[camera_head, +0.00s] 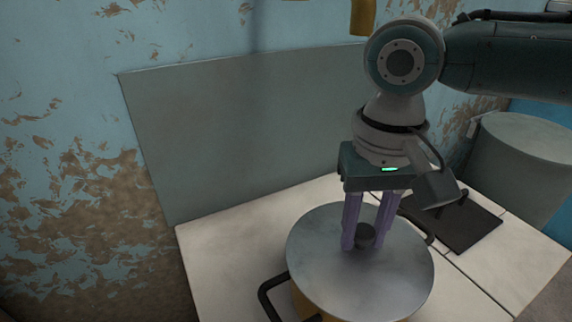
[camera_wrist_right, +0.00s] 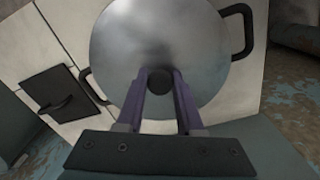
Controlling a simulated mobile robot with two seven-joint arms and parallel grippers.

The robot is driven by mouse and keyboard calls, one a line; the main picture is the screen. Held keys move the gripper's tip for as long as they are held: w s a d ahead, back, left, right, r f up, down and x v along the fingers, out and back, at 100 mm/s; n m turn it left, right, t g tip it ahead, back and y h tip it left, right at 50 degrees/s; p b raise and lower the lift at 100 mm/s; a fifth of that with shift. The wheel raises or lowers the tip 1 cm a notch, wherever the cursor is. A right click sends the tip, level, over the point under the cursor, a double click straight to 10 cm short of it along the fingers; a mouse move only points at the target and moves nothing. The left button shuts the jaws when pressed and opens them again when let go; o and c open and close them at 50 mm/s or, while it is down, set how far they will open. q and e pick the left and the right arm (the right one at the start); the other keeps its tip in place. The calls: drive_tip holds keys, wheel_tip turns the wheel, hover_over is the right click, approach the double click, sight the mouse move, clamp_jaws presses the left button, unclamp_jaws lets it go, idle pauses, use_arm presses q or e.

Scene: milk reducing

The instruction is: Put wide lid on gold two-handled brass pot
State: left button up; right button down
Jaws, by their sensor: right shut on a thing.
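The wide lid (camera_head: 322,265) is a round grey metal disc with a dark knob (camera_head: 366,235) at its middle. It lies over the gold two-handled pot (camera_head: 305,303), whose yellow side shows only under the lid's front edge. One black pot handle (camera_head: 268,292) sticks out at the left, the other at the right. My right gripper (camera_head: 365,243) points down and is shut on the lid's knob. In the right wrist view, the lid (camera_wrist_right: 150,35) covers the pot's opening, with a handle (camera_wrist_right: 240,30) on each side. I cannot tell whether the lid rests fully on the rim. My left gripper is not in view.
The pot is on a white tiled counter (camera_head: 225,240). A dark square plate with a handle (camera_head: 460,228) lies to the right of the pot. A large grey cylindrical container (camera_head: 520,160) stands at the far right. The counter's left part is clear.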

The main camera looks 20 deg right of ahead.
idle(0.4)
drive_tip(key=shift+c, duration=2.3)
unclamp_jaws()
drive_tip(key=shift+o, duration=0.3)
drive_tip(key=o, duration=0.4)
drive_tip(key=shift+r+p, duration=0.75)
drive_tip(key=shift+p, duration=0.5)
drive_tip(key=shift+r+p, duration=1.2)
drive_tip(key=shift+p, duration=0.7)
